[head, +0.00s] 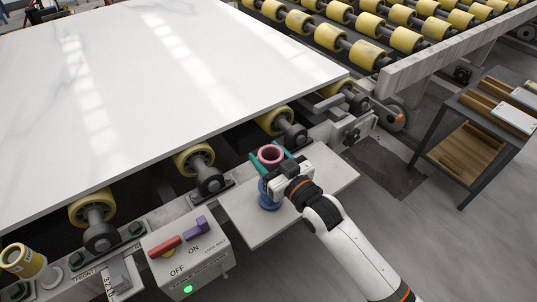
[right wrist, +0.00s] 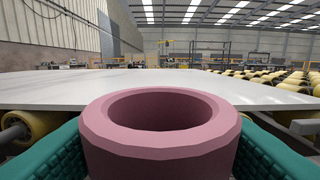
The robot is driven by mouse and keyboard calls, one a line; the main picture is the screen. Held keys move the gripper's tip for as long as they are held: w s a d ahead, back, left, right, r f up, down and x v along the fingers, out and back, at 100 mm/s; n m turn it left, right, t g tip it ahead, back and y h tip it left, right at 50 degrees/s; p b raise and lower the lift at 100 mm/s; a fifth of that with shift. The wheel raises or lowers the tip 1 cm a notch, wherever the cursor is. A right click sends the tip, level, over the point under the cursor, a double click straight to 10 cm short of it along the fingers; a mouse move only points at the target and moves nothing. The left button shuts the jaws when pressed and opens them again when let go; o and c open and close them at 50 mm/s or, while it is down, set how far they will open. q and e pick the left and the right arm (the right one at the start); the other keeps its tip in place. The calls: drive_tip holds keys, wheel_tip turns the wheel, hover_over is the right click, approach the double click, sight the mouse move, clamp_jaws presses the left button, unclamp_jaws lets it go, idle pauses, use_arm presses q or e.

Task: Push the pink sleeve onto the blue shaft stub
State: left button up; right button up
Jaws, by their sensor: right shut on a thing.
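The pink sleeve (head: 270,155) is a short ring with an open bore. My right gripper (head: 273,163) is shut on it, with a green finger on each side. In the right wrist view the sleeve (right wrist: 160,135) fills the lower middle between the two green pads, its opening facing up. The blue shaft stub (head: 268,197) shows below the sleeve and gripper in the head view, standing on a pale plate (head: 250,228). My gripper hides the stub's upper part, so I cannot tell whether the sleeve touches it. My left gripper is not in view.
A large white stone slab (head: 150,85) lies on yellow rollers (head: 194,160) just behind the sleeve. A switch box (head: 185,255) stands left of the plate. A dark shelf cart (head: 475,140) stands at the right. Floor is open between plate and cart.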

sight(269, 170)
drive_tip(key=shift+f+b, duration=1.45)
drive_tip(key=shift+f, duration=1)
drive_tip(key=o, duration=1.1)
drive_tip(key=v, duration=1.2)
